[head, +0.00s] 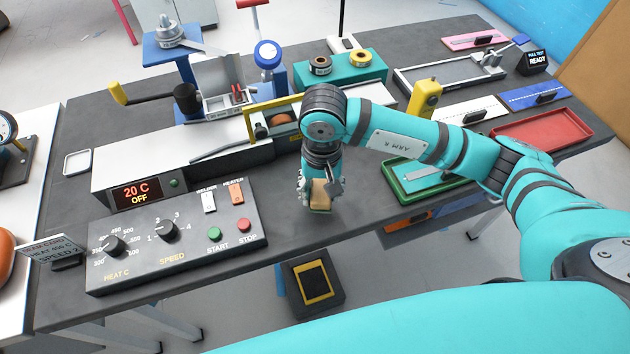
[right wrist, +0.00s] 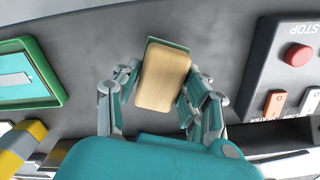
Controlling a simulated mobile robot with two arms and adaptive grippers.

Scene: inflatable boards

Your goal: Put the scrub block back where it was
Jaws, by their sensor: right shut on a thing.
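The scrub block (head: 320,197) is a small tan block with a green underside. My right gripper (head: 321,188) is shut on it, pointing down over the dark table near its front edge, right of the control panel. In the right wrist view the block (right wrist: 163,76) sits between the two fingers of the gripper (right wrist: 160,90), with its tan top facing the camera and a green rim showing. I cannot tell whether the block touches the table. My left gripper is not in view.
The control panel (head: 180,262) with knobs and start and stop buttons is left of the gripper. A green tray (head: 395,187) with a light blue sheet lies right. A red tray (head: 582,133) lies farther right. A machine with a yellow-framed opening (head: 262,108) stands behind. A dark bin (head: 336,305) is below the edge.

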